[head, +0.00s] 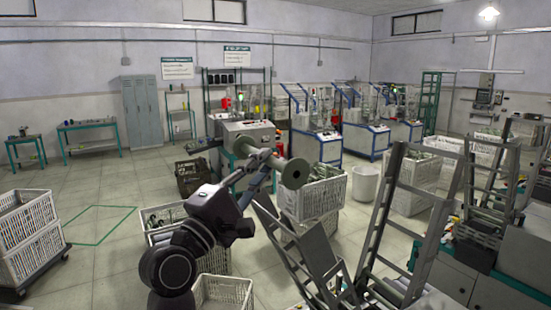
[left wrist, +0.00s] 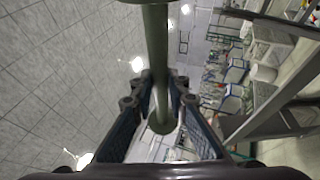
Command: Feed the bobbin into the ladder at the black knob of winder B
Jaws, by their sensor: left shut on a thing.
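The bobbin (head: 295,173) is an olive-green rod with a round flange at its end. It is held in front of me at the middle of the head view. My left gripper (head: 262,163) is shut around its rod. In the left wrist view the bobbin's rod (left wrist: 156,60) runs upright between both fingers (left wrist: 158,110). Grey ladders stand below and to the right: a lower slanting ladder (head: 318,255) and a taller one (head: 440,190). The bobbin is above and apart from the lower ladder. Winder letters and the black knob cannot be made out. My right gripper is out of view.
White crates stand left (head: 25,240), behind the ladders (head: 318,192) and under my left arm (head: 222,290). A dark crate (head: 478,240) sits beside a grey-green machine (head: 500,290) at right. A white bin (head: 364,183) stands behind. Open floor lies at left.

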